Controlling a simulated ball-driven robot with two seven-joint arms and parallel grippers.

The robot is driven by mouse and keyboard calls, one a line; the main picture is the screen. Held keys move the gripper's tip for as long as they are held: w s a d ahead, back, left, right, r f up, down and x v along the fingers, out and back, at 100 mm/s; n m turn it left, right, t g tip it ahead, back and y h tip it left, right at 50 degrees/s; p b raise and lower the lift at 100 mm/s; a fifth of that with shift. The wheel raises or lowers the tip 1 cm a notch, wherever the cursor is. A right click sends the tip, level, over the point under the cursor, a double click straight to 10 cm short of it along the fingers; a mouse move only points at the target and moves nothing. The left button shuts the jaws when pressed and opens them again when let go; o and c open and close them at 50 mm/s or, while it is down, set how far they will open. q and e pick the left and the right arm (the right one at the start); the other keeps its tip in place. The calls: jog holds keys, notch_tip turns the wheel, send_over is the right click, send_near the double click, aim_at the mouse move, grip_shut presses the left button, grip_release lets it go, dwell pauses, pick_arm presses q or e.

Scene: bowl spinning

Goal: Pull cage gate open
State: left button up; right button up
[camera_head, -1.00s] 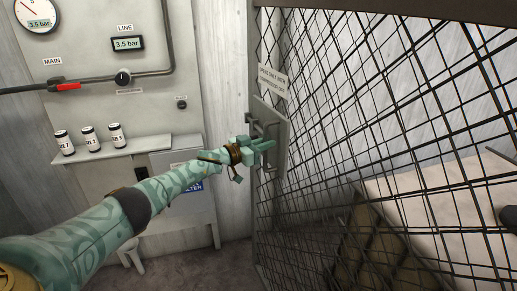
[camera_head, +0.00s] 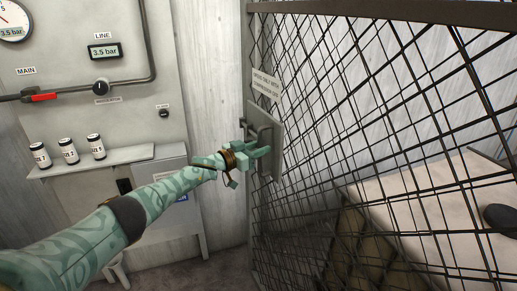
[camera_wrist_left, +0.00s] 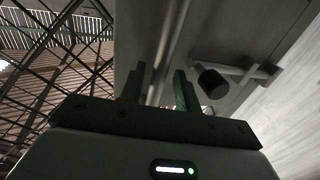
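The cage gate (camera_head: 299,185) is a dark wire-mesh panel on the right of the head view. A grey plate (camera_head: 276,127) on its left edge carries a bar handle (camera_head: 265,133). My left gripper (camera_head: 261,152) is at this handle, its fingers overlapping it in the head view. In the left wrist view the two green fingers (camera_wrist_left: 161,88) stand apart. A pale upright bar (camera_wrist_left: 166,48) shows between them, with no clear contact on either side. My right gripper is not in view.
A wall panel at left holds gauges, a pipe and a red-handled valve (camera_head: 41,97). Several labelled canisters (camera_head: 68,151) stand on a shelf (camera_head: 110,160) above a grey cabinet. A pale surface (camera_head: 440,220) and brown steps lie behind the mesh.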

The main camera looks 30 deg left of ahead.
pick_arm(q)
jog(key=p+v, duration=0.4)
jog(key=v, duration=1.2)
jog(key=shift+s, duration=0.15)
jog(key=shift+a, duration=0.1)
